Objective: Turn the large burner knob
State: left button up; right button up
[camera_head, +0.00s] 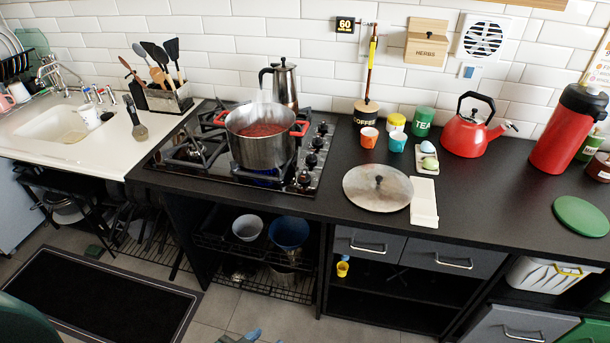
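The gas hob (165,160) is set in the black counter, left of the middle. Several black burner knobs stand in a row along its right edge, from a rear knob (323,128) to the nearest knob (304,179). I cannot tell from the view which one belongs to the large burner, and their pointer marks are too small to read. A steel pot (262,150) with red handles and red contents stands on the hob just left of the knobs. Blue flame (266,172) shows under it. Neither of my grippers can be made out.
A moka pot (284,85) stands behind the cooking pot. A round lid (376,188) and white tray (424,202) lie right of the hob. Cups, a red kettle (466,130) and a red flask (566,130) stand further right. A small blue-grey thing is cut off at the bottom edge.

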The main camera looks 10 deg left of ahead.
aim_at(304, 177)
jog(key=i+j+u, duration=0.55)
jog(key=i+j, duration=0.15)
